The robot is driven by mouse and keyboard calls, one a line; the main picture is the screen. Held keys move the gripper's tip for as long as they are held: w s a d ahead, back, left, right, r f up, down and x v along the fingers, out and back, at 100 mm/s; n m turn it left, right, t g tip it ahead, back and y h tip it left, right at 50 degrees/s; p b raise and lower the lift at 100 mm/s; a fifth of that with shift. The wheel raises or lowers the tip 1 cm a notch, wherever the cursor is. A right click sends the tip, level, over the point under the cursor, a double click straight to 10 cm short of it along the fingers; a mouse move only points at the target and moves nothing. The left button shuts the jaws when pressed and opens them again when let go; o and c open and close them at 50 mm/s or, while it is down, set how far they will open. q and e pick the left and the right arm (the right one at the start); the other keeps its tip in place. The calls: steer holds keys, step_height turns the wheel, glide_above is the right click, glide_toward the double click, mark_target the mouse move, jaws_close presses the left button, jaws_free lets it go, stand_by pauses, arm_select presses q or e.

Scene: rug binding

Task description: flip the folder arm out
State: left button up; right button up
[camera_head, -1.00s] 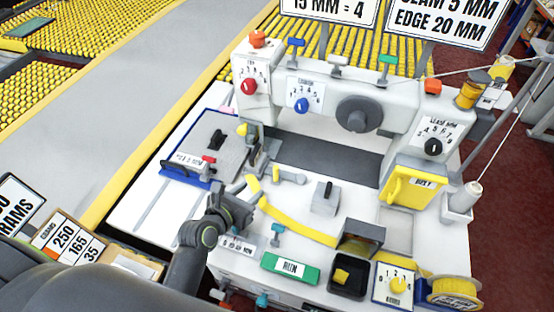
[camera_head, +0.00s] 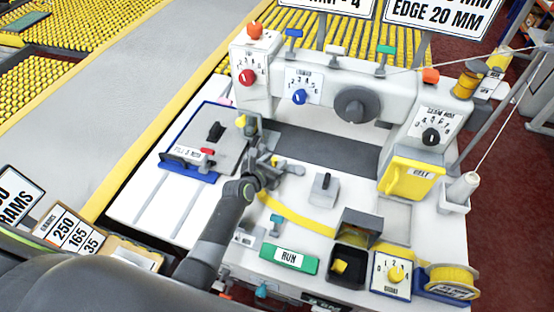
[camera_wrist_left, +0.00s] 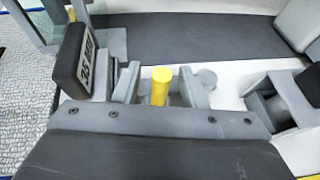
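The folder arm (camera_head: 290,168) looks like a short light grey bar on the white machine bed, just left of a small grey block with a black lever. My left gripper (camera_head: 266,168) is at its left end. In the left wrist view, an upright yellow peg (camera_wrist_left: 160,87), apparently the arm's handle, stands between the two grey fingers of my left gripper (camera_wrist_left: 160,90). A gap shows on each side of the peg, so the fingers are open around it. In the head view the gripper hides the peg. My right gripper is not in view.
A dark block with a white label (camera_wrist_left: 74,58) stands left of the fingers. A yellow strip (camera_head: 300,218) curves across the bed beside my wrist. The grey lever block (camera_head: 323,192) and green RUN button (camera_head: 289,258) are close by. A blue-edged plate (camera_head: 205,140) lies left.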

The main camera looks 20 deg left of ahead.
arm_select(q)
steer(key=shift+x, duration=0.95)
steer(key=shift+c, duration=0.4)
jaws_close()
